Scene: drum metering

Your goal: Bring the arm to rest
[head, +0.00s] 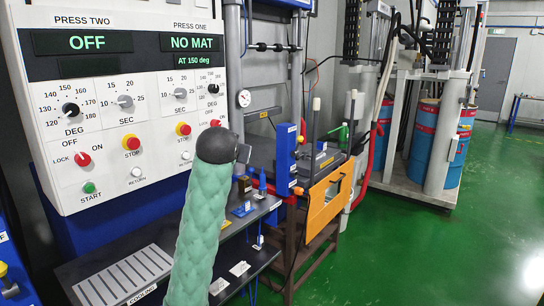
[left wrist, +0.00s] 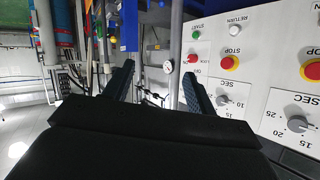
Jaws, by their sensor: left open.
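An arm of mine in a green padded sleeve rises from the bottom of the head view and ends in a dark rounded joint in front of the control panel (head: 130,150). No gripper fingers show in the head view. In the left wrist view my left gripper (left wrist: 158,88) is open, with two dark fingers apart and nothing between them. The panel (left wrist: 265,75) appears upside down at the right of that view, beside the right-hand finger; I cannot tell the exact gap. My right gripper is in neither view.
The panel reads OFF for press two and NO MAT, AT 150 deg for press one. A dark shelf marked COOLING (head: 120,275) lies below it. Blue drums (head: 422,145) stand farther back. Green floor (head: 440,250) is clear at right.

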